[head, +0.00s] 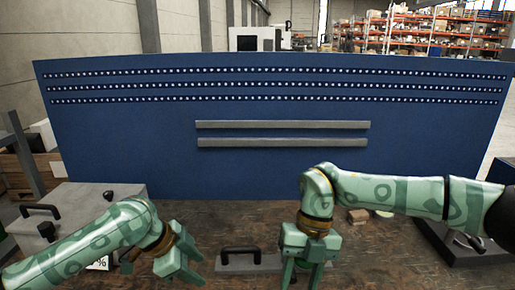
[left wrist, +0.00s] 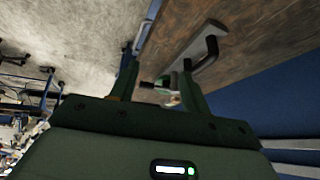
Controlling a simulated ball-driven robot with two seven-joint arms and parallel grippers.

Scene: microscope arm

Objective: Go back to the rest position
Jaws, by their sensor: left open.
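My left gripper (head: 178,276) is low in the head view, left of centre, pointing down over the wooden bench. Its fingers are apart with nothing between them. In the left wrist view my left gripper (left wrist: 158,82) shows two spread fingers, with bench items seen beyond the gap. My right gripper (head: 303,276) is right of centre in the head view, pointing down at the bench. Its fingers look apart, and nothing shows between them. The tips are close to the lower picture edge, so their height over the bench is hard to tell.
A grey plate with a black handle (head: 240,262) lies between the grippers. A grey case (head: 75,212) stands at the left. A blue panel (head: 120,150) closes off the back.

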